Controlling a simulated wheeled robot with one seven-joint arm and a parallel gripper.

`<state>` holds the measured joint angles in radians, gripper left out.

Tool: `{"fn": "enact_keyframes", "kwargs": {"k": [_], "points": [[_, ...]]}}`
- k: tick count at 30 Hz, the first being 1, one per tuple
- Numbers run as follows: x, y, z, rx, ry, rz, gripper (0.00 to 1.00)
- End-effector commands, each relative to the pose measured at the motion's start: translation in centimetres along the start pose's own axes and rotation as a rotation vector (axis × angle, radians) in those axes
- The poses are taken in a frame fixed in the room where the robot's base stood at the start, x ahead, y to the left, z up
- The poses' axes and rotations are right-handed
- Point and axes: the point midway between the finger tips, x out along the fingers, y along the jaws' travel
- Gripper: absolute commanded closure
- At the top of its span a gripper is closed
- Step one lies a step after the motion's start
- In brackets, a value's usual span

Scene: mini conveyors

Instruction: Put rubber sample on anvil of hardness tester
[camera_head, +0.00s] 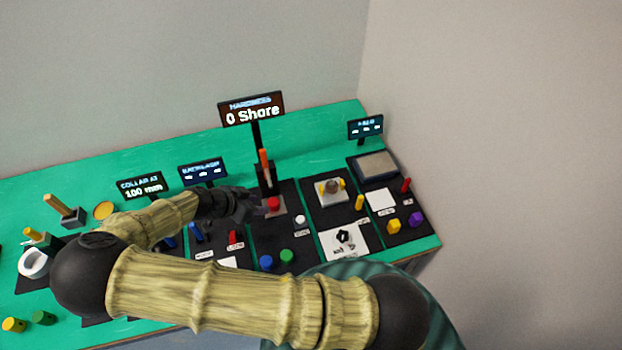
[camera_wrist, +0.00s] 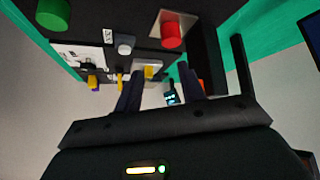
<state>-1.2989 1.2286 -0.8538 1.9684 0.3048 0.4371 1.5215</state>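The hardness tester (camera_head: 266,176) is a dark upright stand with an orange lever, below a screen (camera_head: 251,109) reading "0 Shore". A red cylinder (camera_head: 273,203) stands upright on the tester's grey anvil plate (camera_head: 281,212). In the wrist view the red cylinder (camera_wrist: 172,35) is on the grey plate (camera_wrist: 151,37), clear of my fingers. My gripper (camera_head: 260,208) is just left of the red cylinder in the head view. In the wrist view my gripper (camera_wrist: 160,70) has its two dark fingers apart, with nothing held between them. Which cylinder is the rubber sample is not labelled legibly.
A blue cylinder (camera_head: 266,262), a green cylinder (camera_head: 287,256) and a white cylinder (camera_head: 300,220) stand on the same black mat. A neighbouring station (camera_head: 331,190) with yellow parts is to the right. My arm covers much of the bench's left front.

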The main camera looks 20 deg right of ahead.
Motion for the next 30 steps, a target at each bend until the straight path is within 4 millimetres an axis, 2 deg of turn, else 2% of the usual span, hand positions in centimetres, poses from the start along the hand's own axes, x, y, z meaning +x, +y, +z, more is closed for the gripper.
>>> {"fn": "enact_keyframes", "kwargs": {"k": [4,8,18,24,30], "points": [[0.6,2.6,-2.1,-0.079,-0.155,0.072,0.60],[0.3,4.9,-3.8,-0.174,-0.298,0.086,0.60],[-3.0,9.6,-9.1,-0.422,-0.570,-0.090,0.60],[-5.6,12.5,-13.0,-0.577,-0.603,-0.276,0.60],[-8.2,16.1,-16.6,-0.745,-0.523,-0.450,0.60]]}}
